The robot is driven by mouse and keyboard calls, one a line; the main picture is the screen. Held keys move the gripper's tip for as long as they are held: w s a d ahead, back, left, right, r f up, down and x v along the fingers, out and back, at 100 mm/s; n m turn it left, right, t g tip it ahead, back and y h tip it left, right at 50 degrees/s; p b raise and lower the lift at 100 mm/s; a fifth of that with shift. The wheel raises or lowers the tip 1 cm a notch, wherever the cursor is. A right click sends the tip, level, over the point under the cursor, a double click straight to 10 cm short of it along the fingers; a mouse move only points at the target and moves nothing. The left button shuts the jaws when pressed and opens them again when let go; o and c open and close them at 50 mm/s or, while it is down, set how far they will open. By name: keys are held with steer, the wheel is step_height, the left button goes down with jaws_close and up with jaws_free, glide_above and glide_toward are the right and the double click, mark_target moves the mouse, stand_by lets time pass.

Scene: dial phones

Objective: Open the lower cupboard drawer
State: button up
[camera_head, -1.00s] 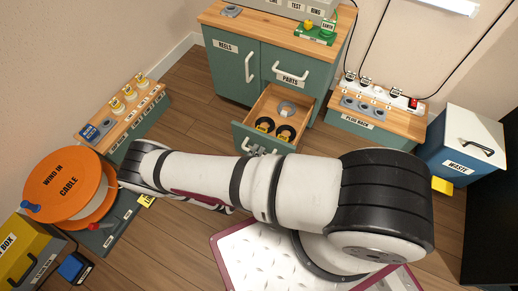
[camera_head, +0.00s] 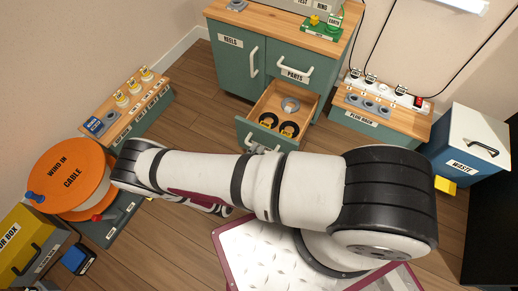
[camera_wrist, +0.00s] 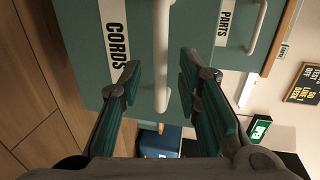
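The lower drawer (camera_head: 243,131) of the green cupboard (camera_head: 233,70) stands pulled out, with its wooden inside showing. It holds two dark rolls with yellow labels and a grey ring. In the wrist view its green front (camera_wrist: 85,45) carries a CORDS label and a white bar handle (camera_wrist: 162,55). My gripper (camera_wrist: 160,75) is open, its two fingers on either side of the handle with gaps between. In the head view my arm hides most of the gripper just below the drawer front.
The PARTS drawer (camera_head: 310,69) above is shut. A plug rack (camera_head: 368,122) and a waste bin (camera_head: 470,150) stand to the right. An orange cable reel (camera_head: 70,180) and a labelled rack (camera_head: 125,110) stand to the left. Wooden floor is clear between.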

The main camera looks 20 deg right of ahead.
steer(key=v, duration=0.8)
steer(key=shift+s+a, duration=0.3)
